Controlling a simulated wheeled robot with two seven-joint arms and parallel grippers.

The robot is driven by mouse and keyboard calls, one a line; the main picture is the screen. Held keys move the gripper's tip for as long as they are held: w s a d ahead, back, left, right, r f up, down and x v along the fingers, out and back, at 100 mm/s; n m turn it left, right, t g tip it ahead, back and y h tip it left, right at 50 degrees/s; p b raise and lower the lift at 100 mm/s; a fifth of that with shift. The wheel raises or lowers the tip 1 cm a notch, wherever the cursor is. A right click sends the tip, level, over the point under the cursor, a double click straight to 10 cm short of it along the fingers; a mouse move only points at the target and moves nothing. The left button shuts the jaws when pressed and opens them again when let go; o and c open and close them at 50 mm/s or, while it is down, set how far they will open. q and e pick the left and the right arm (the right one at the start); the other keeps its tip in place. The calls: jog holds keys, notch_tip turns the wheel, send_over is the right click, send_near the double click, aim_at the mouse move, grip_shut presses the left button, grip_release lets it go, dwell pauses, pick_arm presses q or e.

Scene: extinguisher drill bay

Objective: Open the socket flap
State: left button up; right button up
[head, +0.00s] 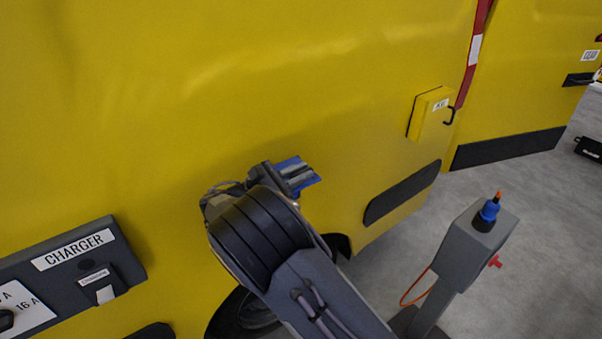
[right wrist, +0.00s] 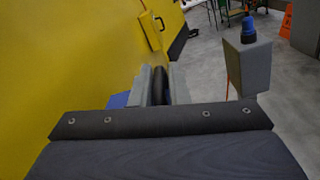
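A flat blue piece (head: 290,165) shows against the yellow vehicle side, partly hidden behind my right gripper (head: 300,175). It looks like the socket flap, but its hinge and edges are covered, so I cannot tell its angle. It also shows in the right wrist view (right wrist: 119,100), left of the fingers. The right gripper (right wrist: 162,84) points along the vehicle side, its fingers a little apart, with a narrow gap and nothing clearly held between them. Whether a finger touches the blue piece cannot be told. My left gripper is not in view.
A grey post (head: 478,245) with a blue plug (head: 487,214) stands on the right. A yellow box (head: 431,112) with a black hook juts from the vehicle. A dark charger panel (head: 75,262) is at lower left. Grey floor between post and vehicle is mostly clear.

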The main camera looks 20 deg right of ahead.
jog(key=o, duration=0.3)
jog(key=shift+w+a+f, duration=0.1)
jog(key=shift+w+f, duration=0.1)
jog(key=shift+w, duration=0.1)
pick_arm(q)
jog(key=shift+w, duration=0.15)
pick_arm(e)
jog(key=shift+s+r, duration=0.15)
jog(key=shift+s, duration=0.05)
